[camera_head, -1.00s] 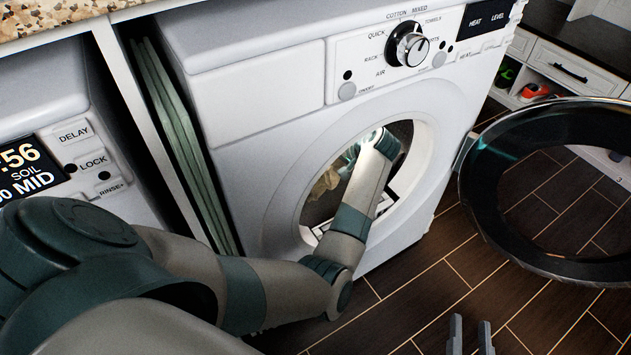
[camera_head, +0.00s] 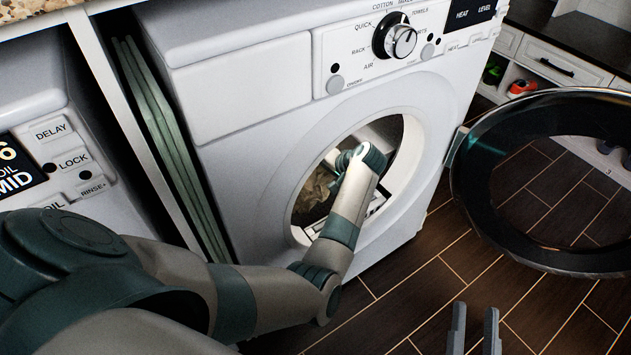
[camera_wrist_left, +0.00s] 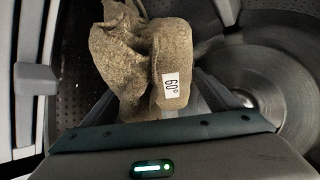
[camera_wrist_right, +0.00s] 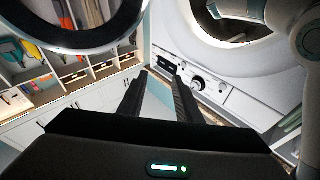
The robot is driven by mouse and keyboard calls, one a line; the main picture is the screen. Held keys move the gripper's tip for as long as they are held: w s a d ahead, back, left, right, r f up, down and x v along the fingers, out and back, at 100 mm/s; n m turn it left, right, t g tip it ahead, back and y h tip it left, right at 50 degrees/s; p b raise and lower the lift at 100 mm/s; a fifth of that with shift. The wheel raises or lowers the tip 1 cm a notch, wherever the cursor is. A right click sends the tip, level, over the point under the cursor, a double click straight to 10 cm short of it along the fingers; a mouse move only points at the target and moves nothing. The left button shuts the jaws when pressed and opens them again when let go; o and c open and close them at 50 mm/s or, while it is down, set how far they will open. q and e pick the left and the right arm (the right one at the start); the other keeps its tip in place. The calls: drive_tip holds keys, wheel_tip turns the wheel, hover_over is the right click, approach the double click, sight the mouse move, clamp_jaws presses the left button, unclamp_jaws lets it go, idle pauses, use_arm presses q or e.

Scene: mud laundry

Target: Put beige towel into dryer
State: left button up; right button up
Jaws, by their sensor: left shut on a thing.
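The beige towel (camera_wrist_left: 135,60) is bunched up, with a white "60°" tag, inside the dryer drum. It also shows through the dryer opening in the head view (camera_head: 316,190). My left arm reaches through the opening of the white dryer (camera_head: 250,95). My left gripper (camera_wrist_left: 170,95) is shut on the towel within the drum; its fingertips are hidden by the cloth. The round dryer door (camera_head: 472,205) stands wide open to the right. My right gripper (camera_head: 474,330) is outside the dryer, over the floor, its two fingers apart and empty; they also show in the right wrist view (camera_wrist_right: 160,95).
A second machine with a display (camera_head: 20,165) stands at the left. Folded green boards (camera_head: 170,150) fill the gap between the machines. White drawers and shoe cubbies (camera_head: 550,60) stand at the back right. The dark tiled floor (camera_head: 410,300) before the dryer is clear.

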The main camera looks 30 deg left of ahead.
idle(0.3)
use_arm(q)
wheel_tip(320, 180, down, 4)
drive_tip(key=shift+r+b, duration=0.1)
drive_tip(key=shift+b, duration=0.55)
use_arm(e)
drive_tip(key=s+r+t, duration=0.1)
drive_tip(key=s+r, duration=0.1)
drive_tip(key=r+t+y, duration=0.1)
drive_tip(key=r, duration=0.1)
drive_tip(key=shift+s+r+t, duration=0.1)
drive_tip(key=shift+s+t, duration=0.2)
drive_tip(key=shift+s, duration=0.1)
use_arm(q)
drive_tip(key=shift+f, duration=0.45)
use_arm(e)
drive_tip(key=shift+d+r, duration=0.15)
drive_tip(key=shift+d, duration=0.05)
